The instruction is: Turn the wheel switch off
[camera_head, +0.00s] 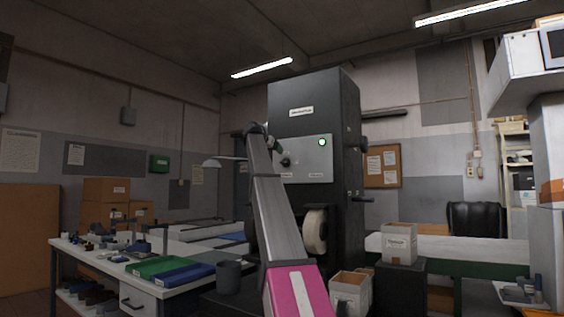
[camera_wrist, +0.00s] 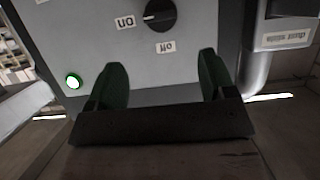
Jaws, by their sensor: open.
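The wheel switch (camera_wrist: 160,15) is a round black knob on a grey panel, at the top of the wrist view. Its white mark points left, toward the "on" label (camera_wrist: 125,22). The "off" label (camera_wrist: 165,47) is below the knob, and the lettering appears upside down. A green lamp (camera_wrist: 73,80) glows on the panel. My gripper (camera_wrist: 163,62) is open and empty, its two dark green fingers apart and short of the knob in the picture.
A grey box with a pipe (camera_wrist: 258,70) stands right of the panel in the wrist view. In the head view, a workbench (camera_head: 70,250) with trays and small parts is at left. Cartons (camera_head: 399,243) stand right of the machine. A lever (camera_head: 357,196) juts from its side.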

